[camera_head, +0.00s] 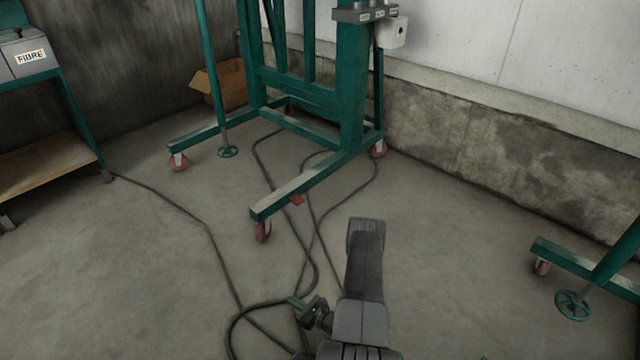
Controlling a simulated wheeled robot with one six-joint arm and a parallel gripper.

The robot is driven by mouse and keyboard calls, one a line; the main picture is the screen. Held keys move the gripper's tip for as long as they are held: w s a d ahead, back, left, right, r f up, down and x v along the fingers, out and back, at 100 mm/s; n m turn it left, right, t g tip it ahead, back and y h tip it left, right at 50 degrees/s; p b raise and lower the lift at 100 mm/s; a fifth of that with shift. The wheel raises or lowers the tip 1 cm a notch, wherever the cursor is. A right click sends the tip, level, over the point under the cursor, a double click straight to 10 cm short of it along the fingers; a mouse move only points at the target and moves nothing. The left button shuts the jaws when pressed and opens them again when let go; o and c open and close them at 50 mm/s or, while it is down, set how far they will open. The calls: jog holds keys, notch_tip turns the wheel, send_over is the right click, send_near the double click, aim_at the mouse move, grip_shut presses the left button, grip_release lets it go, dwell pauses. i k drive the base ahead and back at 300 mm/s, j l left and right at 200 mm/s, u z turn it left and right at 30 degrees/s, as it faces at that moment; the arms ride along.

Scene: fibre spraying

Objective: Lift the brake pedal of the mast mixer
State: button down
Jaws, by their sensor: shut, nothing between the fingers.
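The mast mixer is probably the green wheeled frame (353,90) in the middle, standing on castors with reddish wheels. A small red tab (297,200), which looks like the brake pedal, shows low beside its front leg (310,188), close to the floor. It is too small to tell whether it is up or down. My grey arm rises from the bottom of the view. My gripper (298,303) is at the lower middle, small and dark with a greenish tip. It is shut and empty, well apart from the red tab and nearer to me.
Dark cables (215,245) run over the floor around the frame and near my gripper. A cardboard box (228,85) stands behind. A bench with a FIBRE box (27,52) is at left. Another green leg with a castor (541,266) is at right. Floor between is mostly open.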

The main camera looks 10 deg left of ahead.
aim_at(297, 200)
jog(key=i+j+z, duration=0.1)
jog(key=i, duration=0.3)
jog(key=i+j, duration=0.25)
jog(key=i, duration=0.2)
jog(key=i+j+z, duration=0.15)
jog(key=i, duration=0.25)
